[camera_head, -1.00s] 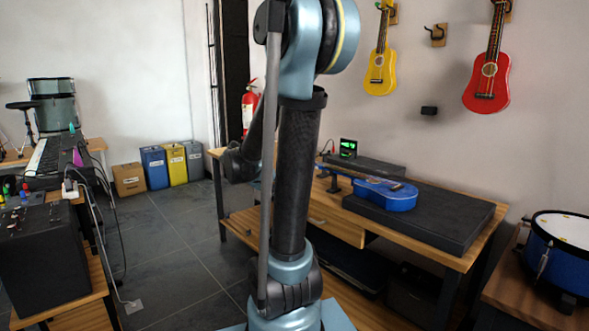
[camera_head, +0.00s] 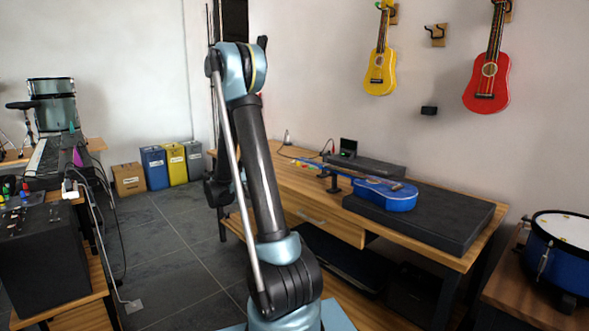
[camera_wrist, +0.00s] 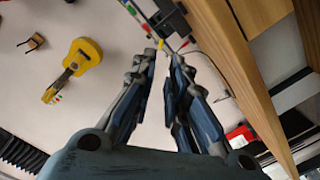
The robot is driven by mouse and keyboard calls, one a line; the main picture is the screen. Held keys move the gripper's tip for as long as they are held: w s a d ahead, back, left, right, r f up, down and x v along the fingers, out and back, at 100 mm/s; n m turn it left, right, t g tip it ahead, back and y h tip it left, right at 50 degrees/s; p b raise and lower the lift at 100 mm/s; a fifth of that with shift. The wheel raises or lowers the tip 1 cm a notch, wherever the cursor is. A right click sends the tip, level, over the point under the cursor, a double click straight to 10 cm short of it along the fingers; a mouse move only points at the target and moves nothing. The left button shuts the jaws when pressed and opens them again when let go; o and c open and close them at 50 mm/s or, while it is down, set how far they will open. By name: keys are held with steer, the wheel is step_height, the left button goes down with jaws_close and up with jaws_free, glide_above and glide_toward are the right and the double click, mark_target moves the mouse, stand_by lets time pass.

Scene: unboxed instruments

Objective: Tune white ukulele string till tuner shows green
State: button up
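No white ukulele shows. A blue ukulele (camera_head: 386,194) lies on a dark mat on the workbench, its neck resting on a black stand (camera_head: 333,184) and its headstock, with small coloured pegs (camera_head: 312,164), pointing left. A small tuner (camera_head: 348,147) stands behind it; its screen looks dark. In the wrist view, coloured pegs (camera_wrist: 131,9) show at the top, and a small pale tip (camera_wrist: 161,43) shows just beyond my fingers. My gripper (camera_wrist: 163,62) is partly open, with a narrow empty gap between its fingertips. In the head view my gripper is hidden behind my arm.
A yellow ukulele (camera_head: 380,72) and a red ukulele (camera_head: 487,82) hang on the wall. A blue drum (camera_head: 556,262) stands at right. The workbench (camera_head: 290,180) has bare wood left of the mat. Cables and a black amplifier (camera_head: 45,250) are at left. Grey floor is open between.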

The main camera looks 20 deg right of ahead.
mark_target(298, 164)
steer(key=shift+h, duration=0.3)
steer(key=x, duration=0.5)
steer(key=w+x, duration=0.1)
steer(key=x, duration=1.1)
steer(key=shift+w+a+f, duration=0.1)
steer(key=shift+w+f, duration=0.05)
steer(key=shift+w, duration=0.1)
jaws_close()
steer(key=n, duration=1)
steer(key=shift+n, duration=0.3)
jaws_free()
